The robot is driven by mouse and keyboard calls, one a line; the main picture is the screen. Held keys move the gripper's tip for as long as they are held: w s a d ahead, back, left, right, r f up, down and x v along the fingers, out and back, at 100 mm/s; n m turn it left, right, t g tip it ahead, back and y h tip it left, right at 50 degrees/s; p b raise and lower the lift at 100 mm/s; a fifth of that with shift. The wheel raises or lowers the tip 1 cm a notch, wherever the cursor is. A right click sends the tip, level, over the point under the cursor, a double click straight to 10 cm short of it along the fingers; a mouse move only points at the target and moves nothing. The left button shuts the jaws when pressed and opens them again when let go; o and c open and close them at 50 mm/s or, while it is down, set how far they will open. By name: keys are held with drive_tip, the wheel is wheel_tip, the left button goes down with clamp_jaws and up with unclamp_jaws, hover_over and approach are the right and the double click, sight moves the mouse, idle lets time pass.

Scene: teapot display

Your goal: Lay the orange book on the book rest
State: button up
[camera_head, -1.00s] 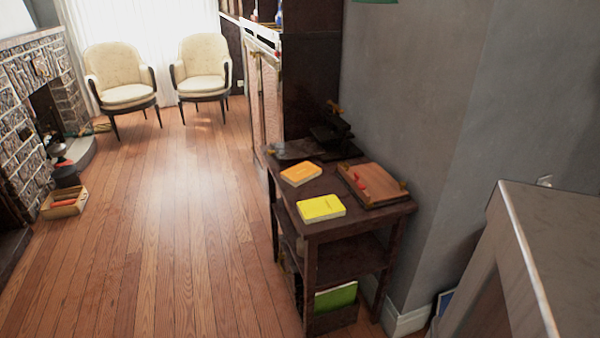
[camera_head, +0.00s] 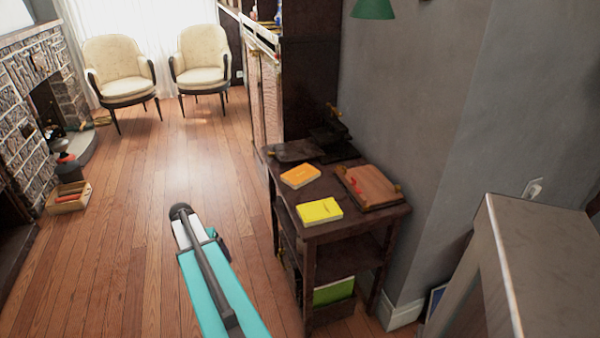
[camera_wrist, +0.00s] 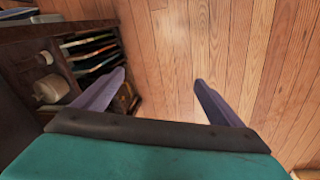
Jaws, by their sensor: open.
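The orange book (camera_head: 300,176) lies flat on the dark side table (camera_head: 300,222), towards its back left. A reddish-brown wooden board (camera_head: 374,182) with brass-coloured knobs and a red item on it, which looks like the book rest, is on the table's right side by the wall. A yellow book (camera_head: 320,211) lies nearer the table's front. My gripper (camera_wrist: 158,78) shows in the wrist view, fingers apart and nothing between them, over the floor. In the head view my teal arm is left of the table, and the gripper itself is hard to make out.
A dark stand (camera_head: 330,140) is at the table's back. Several books or folders (camera_wrist: 90,50) sit on a lower shelf, beside a pale rounded object (camera_wrist: 52,89). A grey-topped cabinet (camera_head: 545,240) is at right. The wooden floor (camera_head: 150,200) left of the table is clear.

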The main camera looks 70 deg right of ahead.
drive_tip(key=s+d+r+m+p, duration=0.1)
drive_tip(key=s+d+r+m, duration=0.2)
drive_tip(key=s+d+r, duration=0.3)
drive_tip(key=s+d+r+m+h+p, duration=0.1)
drive_tip(key=s+d+r, duration=0.5)
drive_tip(key=d+r, duration=0.8)
drive_tip(key=s+d+r+m+h+p, duration=0.1)
drive_tip(key=s+d+r+m+p, duration=0.2)
drive_tip(key=d+r, duration=0.7)
drive_tip(key=s+r+m, duration=0.2)
drive_tip(key=s+r, duration=0.1)
drive_tip(key=s, duration=0.1)
drive_tip(key=shift+d+r+m+g, duration=0.25)
drive_tip(key=shift+d+m+g, duration=0.05)
drive_tip(key=shift+d+m, duration=0.1)
drive_tip(key=shift+p, duration=0.3)
drive_tip(key=p, duration=0.1)
hover_over(296, 176)
wheel_tip(296, 176, down, 8)
drive_tip(key=shift+d+r, duration=0.1)
drive_tip(key=shift+f, duration=0.25)
